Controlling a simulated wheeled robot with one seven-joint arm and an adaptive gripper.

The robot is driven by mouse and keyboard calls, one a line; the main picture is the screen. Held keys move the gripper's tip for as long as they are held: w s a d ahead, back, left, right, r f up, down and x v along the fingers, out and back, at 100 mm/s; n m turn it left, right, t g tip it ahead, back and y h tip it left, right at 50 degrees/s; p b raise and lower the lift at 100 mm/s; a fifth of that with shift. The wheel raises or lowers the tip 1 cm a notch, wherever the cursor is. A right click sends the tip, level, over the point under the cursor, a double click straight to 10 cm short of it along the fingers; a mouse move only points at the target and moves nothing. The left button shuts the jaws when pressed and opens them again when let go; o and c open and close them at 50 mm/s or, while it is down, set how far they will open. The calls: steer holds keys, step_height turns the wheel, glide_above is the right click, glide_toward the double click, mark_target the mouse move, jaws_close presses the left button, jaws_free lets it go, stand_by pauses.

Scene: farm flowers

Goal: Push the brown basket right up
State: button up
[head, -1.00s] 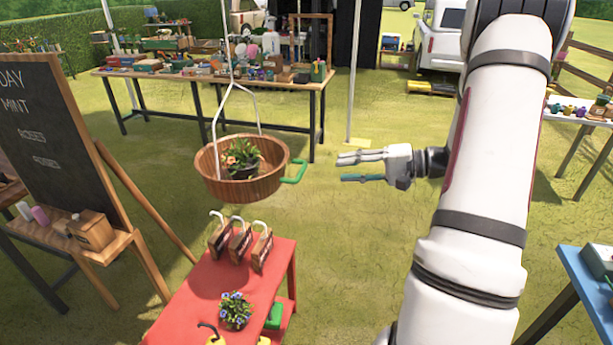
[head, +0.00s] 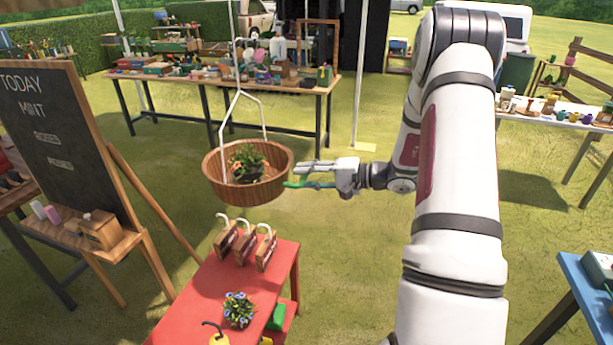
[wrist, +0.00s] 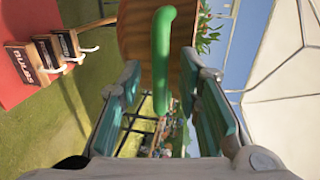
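The brown wooden basket (head: 225,188) hangs from white rods in the middle left of the head view, with a potted plant (head: 248,163) inside. In the wrist view the basket (wrist: 138,35) is straight ahead, tipped sideways by the camera's angle. Its green handle (wrist: 161,50) stands between the two fingers of my gripper (wrist: 160,75), with a gap visible on each side. In the head view my gripper (head: 298,176) is at the basket's right side and partly covers the handle. The gripper is open, and I see no grip on the handle.
A red table (head: 200,290) stands below the basket, with several small caddies (head: 245,246) and a flower pot (head: 238,310). A chalkboard (head: 60,140) stands at left. A long cluttered table (head: 335,82) is behind. Open grass lies around the basket.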

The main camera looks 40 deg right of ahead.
steer(key=shift+w+a+f, duration=0.1)
steer(key=shift+w+a, duration=0.1)
steer(key=shift+w, duration=0.05)
jaws_close()
